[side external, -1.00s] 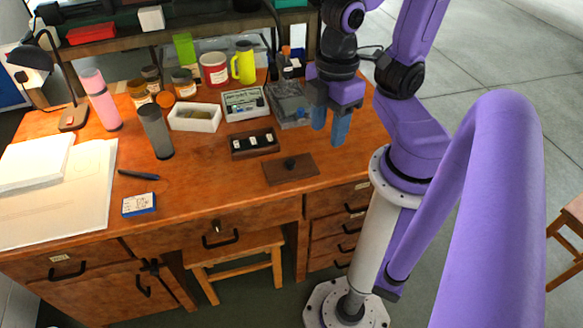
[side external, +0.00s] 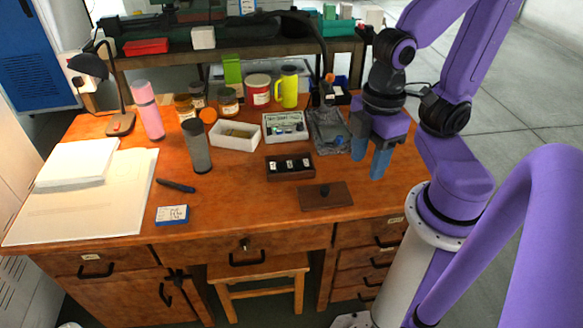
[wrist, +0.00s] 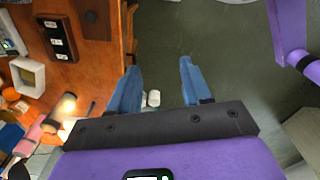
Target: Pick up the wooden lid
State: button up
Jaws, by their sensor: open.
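The wooden lid (side external: 340,196) is a flat dark-brown rectangle with a dark knob on top. It lies flat on the desk near the front edge, right of centre. It also shows at the top left of the wrist view (wrist: 101,27), cut by the frame edge. My gripper (side external: 367,165) has blue fingers, pointing down and apart. It is above and to the right of the lid, not touching it. In the wrist view my gripper (wrist: 159,66) is open and empty, with floor visible between its fingers.
A dark box with three white pieces (side external: 290,174) lies just behind the lid. A grey mesh tray (side external: 330,132), a white tray (side external: 235,145) and a grey cylinder (side external: 199,159) stand further back. Bare desk (side external: 240,198) lies left of the lid.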

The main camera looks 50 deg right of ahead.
jog(key=shift+o, duration=1.2)
